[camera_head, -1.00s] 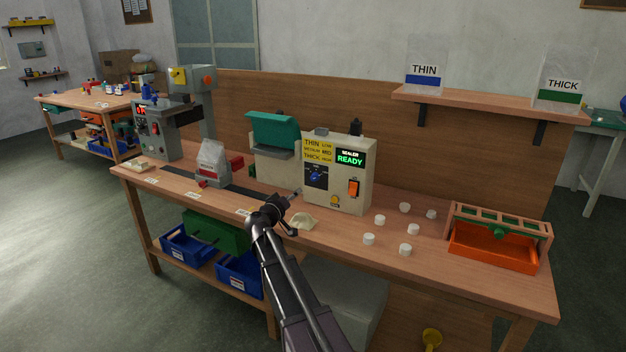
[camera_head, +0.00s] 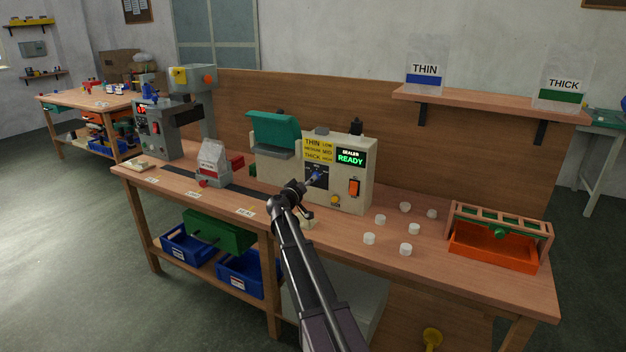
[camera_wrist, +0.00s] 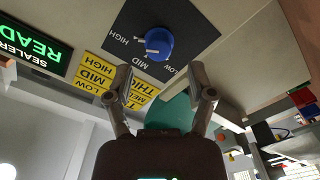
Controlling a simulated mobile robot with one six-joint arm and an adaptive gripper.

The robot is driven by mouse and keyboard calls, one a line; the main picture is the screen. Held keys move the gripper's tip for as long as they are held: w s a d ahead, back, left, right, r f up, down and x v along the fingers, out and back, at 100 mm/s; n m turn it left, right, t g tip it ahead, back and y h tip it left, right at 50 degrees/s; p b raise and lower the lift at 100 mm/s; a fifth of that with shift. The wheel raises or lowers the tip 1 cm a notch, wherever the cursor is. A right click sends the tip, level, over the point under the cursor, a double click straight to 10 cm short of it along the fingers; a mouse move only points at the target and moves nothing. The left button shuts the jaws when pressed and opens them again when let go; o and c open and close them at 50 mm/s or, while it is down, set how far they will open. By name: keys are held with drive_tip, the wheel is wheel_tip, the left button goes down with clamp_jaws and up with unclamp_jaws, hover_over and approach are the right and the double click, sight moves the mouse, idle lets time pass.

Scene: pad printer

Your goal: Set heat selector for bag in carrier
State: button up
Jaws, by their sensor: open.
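The sealer (camera_head: 345,185) is a cream box with a lit READY display and a blue heat selector knob (camera_head: 318,175) on a black plate. In the wrist view the knob (camera_wrist: 158,43) shows inverted, with HIGH, MID and LOW around it. Its white mark points left, on the HIGH and MID side; I cannot tell which. My gripper (camera_wrist: 161,80) is open and empty, its fingertips short of the knob. It also shows in the head view (camera_head: 306,186) before the panel. A clear bag (camera_head: 213,155) stands in the grey carrier (camera_head: 214,180); its print is too small to read.
A yellow chart (camera_head: 319,149) pairs thin with low, medium with mid, thick with high. An orange switch (camera_head: 354,188) sits right of the knob. Sample bags marked THIN (camera_head: 425,70) and THICK (camera_head: 562,84) stand on the shelf. Several white caps (camera_head: 380,219) lie on the bench.

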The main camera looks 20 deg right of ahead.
drive_tip(key=shift+x, duration=1.8)
clamp_jaws()
